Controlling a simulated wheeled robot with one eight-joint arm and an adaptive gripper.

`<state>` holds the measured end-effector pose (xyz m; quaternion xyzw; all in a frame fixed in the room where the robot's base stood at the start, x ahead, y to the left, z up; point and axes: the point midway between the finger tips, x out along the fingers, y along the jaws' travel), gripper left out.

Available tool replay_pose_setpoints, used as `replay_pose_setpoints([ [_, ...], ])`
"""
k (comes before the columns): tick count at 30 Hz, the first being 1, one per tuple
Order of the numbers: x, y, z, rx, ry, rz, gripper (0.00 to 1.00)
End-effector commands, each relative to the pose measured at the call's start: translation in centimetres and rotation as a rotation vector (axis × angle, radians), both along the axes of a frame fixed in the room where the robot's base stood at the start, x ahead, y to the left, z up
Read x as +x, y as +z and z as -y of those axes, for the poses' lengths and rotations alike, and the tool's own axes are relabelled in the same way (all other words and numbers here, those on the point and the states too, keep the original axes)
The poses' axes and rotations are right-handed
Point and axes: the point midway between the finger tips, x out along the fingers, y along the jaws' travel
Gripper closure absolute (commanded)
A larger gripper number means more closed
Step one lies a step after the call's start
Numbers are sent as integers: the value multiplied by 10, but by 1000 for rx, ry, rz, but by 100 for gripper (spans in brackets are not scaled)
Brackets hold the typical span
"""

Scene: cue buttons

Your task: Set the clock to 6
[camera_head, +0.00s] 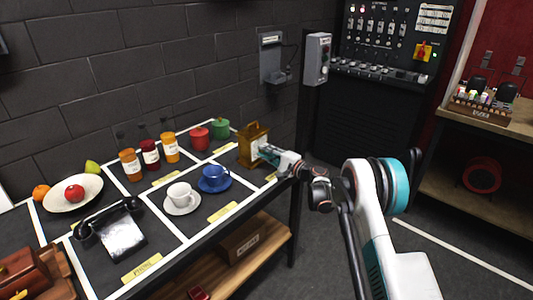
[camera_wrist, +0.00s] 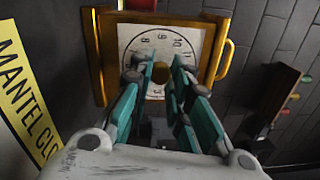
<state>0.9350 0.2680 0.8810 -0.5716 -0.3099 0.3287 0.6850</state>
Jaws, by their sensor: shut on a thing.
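The mantel clock (camera_head: 253,146) is a brass-coloured case standing at the far right end of the display table, and its white dial faces my gripper. The fingers hide the lower dial, and I cannot tell what hour the clock shows. My gripper also shows in the head view (camera_head: 266,152).
The table holds a blue cup (camera_head: 214,175), a white cup (camera_head: 181,195), a black telephone (camera_head: 113,228), several jars, red and green pots, and a fruit plate (camera_head: 91,205). A yellow label (camera_wrist: 20,95) lies beside the clock. A grey wall box (camera_head: 317,60) hangs behind it.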

Motion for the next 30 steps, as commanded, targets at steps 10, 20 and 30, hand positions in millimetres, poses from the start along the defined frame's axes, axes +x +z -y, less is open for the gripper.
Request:
replay_pose_setpoints([
  [10,0,0,1,-1,-2,1,72],
  [20,0,0,0,-1,-1,1,61],
  [30,-20,-2,30,-1,-3,0,61],
])
